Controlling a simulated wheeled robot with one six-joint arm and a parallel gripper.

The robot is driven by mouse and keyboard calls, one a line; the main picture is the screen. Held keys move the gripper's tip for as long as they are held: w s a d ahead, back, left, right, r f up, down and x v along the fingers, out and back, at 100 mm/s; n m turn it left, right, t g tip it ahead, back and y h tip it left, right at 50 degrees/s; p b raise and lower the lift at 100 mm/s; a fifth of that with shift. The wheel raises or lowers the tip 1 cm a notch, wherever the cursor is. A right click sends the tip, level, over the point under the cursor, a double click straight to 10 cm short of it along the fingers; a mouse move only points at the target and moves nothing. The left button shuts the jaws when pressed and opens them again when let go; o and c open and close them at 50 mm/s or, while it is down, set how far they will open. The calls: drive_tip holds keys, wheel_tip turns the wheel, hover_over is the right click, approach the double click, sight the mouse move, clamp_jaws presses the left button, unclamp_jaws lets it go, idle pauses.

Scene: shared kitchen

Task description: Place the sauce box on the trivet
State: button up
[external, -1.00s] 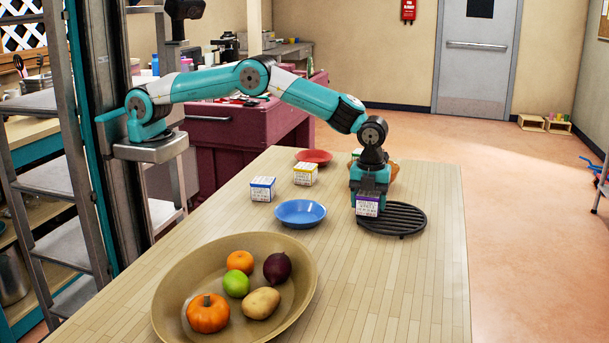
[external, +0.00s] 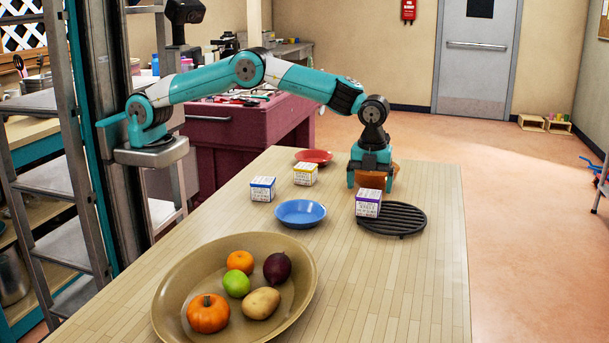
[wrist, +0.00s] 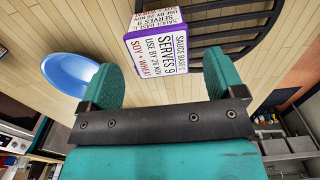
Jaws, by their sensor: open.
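The sauce box (external: 367,204) is white with purple edges and printed text. It sits upright on the left part of the black slatted round trivet (external: 408,220). In the wrist view the box (wrist: 160,50) lies just beyond the fingertips, with the trivet bars (wrist: 235,22) beside and behind it. My gripper (external: 371,178) is open and empty, raised above and behind the box. In the wrist view my gripper (wrist: 163,70) has its two teal fingers apart, with the box clear of them.
A blue-edged box (external: 262,189) and a yellow-edged box (external: 305,174) stand to the left. A blue plate (external: 300,213) lies near the trivet, a red plate (external: 313,157) farther back. A large tan bowl (external: 170,308) of produce fills the front left. The table's right side is clear.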

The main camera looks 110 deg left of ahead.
sight(369, 193)
wheel_tip(369, 193, up, 7)
drive_tip(key=shift+f+b, duration=0.1)
drive_tip(key=shift+b, duration=0.35)
drive_tip(key=s+a+r+n+y, duration=0.1)
drive_tip(key=s+a+r+n, duration=0.4)
drive_tip(key=s+n, duration=0.3)
drive_tip(key=s+a+r+n, duration=0.5)
drive_tip(key=s+a+r, duration=0.1)
drive_tip(key=s, duration=0.5)
drive_tip(key=s+a+f+n+y, duration=0.1)
drive_tip(key=s+n, duration=0.5)
drive_tip(key=s, duration=0.7)
drive_tip(key=s+a+f+n+y, duration=0.2)
drive_tip(key=s+n, duration=0.4)
drive_tip(key=s, duration=0.8)
drive_tip(key=shift+a, duration=0.55)
